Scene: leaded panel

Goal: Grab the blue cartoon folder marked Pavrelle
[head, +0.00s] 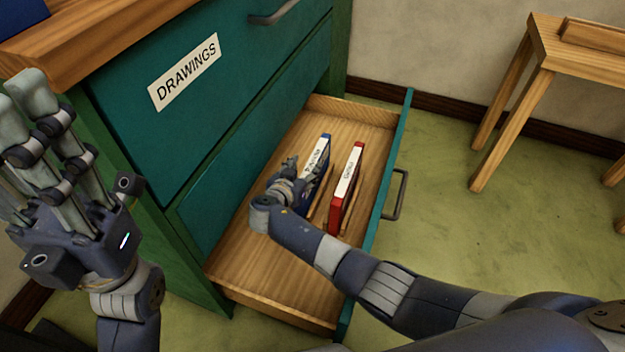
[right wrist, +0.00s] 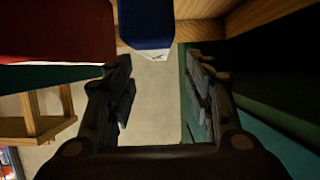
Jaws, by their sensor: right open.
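The blue folder (head: 325,149) stands upright in the open drawer, with a white spine label whose lettering is too small to read surely. My right gripper (head: 288,170) is open at its left near end and hides part of it. In the right wrist view the blue folder (right wrist: 146,22) shows at the top, ahead of the gap between the open fingers (right wrist: 158,78); nothing is between the fingertips. My left gripper (head: 45,120) is raised at the left, fingers up, open and empty, away from the drawer.
A red folder (head: 334,212) with a white label stands just right of the blue one; it also shows in the right wrist view (right wrist: 65,30). The drawer (head: 262,270) has bare floor in front and behind. A green cabinet (head: 125,85) rises at left. A wooden table (head: 555,50) stands right.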

